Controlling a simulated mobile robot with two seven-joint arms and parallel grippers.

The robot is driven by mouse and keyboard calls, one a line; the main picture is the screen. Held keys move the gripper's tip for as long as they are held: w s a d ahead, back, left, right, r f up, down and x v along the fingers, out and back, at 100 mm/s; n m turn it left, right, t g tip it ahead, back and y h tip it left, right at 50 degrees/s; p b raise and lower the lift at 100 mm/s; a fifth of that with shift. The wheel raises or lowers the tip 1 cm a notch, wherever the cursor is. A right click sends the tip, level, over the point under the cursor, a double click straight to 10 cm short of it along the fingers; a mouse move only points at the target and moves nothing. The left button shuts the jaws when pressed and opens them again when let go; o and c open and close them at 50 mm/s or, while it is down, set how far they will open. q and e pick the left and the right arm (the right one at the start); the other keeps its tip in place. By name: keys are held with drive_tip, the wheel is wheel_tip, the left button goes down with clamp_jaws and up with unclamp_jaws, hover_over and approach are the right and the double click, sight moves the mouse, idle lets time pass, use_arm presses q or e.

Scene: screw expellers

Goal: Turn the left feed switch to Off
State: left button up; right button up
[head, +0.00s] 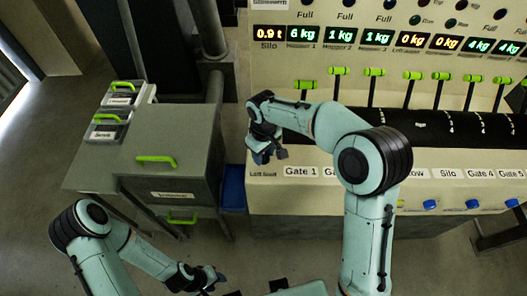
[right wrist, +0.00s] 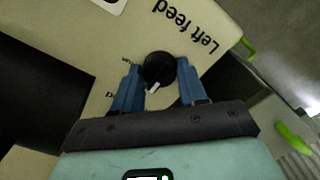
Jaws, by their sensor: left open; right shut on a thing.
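The left feed switch (right wrist: 158,66) is a round black knob with a white pointer mark. It sits on a cream panel (right wrist: 105,52) beside the printed words "Left feed" in the right wrist view. My right gripper (right wrist: 157,78) has its two blue fingers on either side of the knob and is shut on it. The white mark points down and left in that view, and the small position words are partly hidden by the fingers. In the head view my right gripper (head: 268,152) covers the knob. My left gripper (head: 212,278) is open and low, away from the panel.
Labels for several gates (head: 301,171) run along the panel's front, with blue knobs (head: 430,205) below and green-tipped levers (head: 374,73) behind. A grey cabinet (head: 185,135) with green handles stands left, bearing two small bins (head: 107,127). A blue bin (head: 233,188) sits between cabinet and panel.

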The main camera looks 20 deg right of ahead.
sight(264, 155)
idle(0.5)
drive_tip(key=o, duration=1.1)
drive_tip(key=shift+c, duration=0.2)
use_arm(q)
drive_tip(key=shift+w+r+p, duration=0.8)
drive_tip(key=shift+w+r, duration=0.2)
drive_tip(key=shift+r, duration=0.15)
use_arm(e)
wheel_tip(264, 155, up, 13)
drive_tip(key=shift+r, duration=0.2)
use_arm(q)
drive_tip(key=shift+s, duration=0.1)
use_arm(e)
drive_tip(key=shift+f, duration=0.1)
